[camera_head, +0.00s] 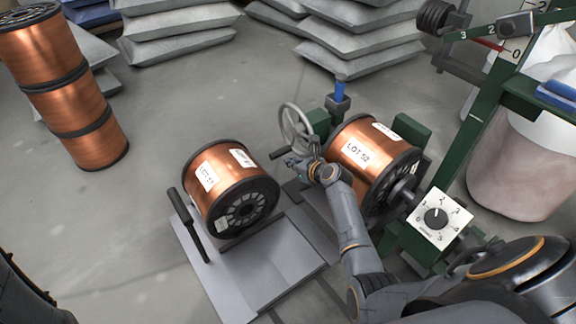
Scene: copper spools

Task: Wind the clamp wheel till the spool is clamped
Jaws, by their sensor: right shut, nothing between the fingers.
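The grey clamp wheel (283,120) stands at the left end of the green stand, its handle sticking out to the left. A copper spool labelled LOT 52 (350,150) lies on its side in the stand, right of the wheel. My right gripper (295,163) is at the lower edge of the wheel, close to its handle. It is shut with nothing in it; I cannot tell whether it touches the wheel. My right forearm covers part of the spool's lower side. My left gripper is out of view.
A second copper spool (215,175) rests on a grey plate (265,270) with a black lever (190,225). A dial (440,215) faces forward at the right. Stacked spools (60,95) stand at the left. Sacks (170,25) lie behind.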

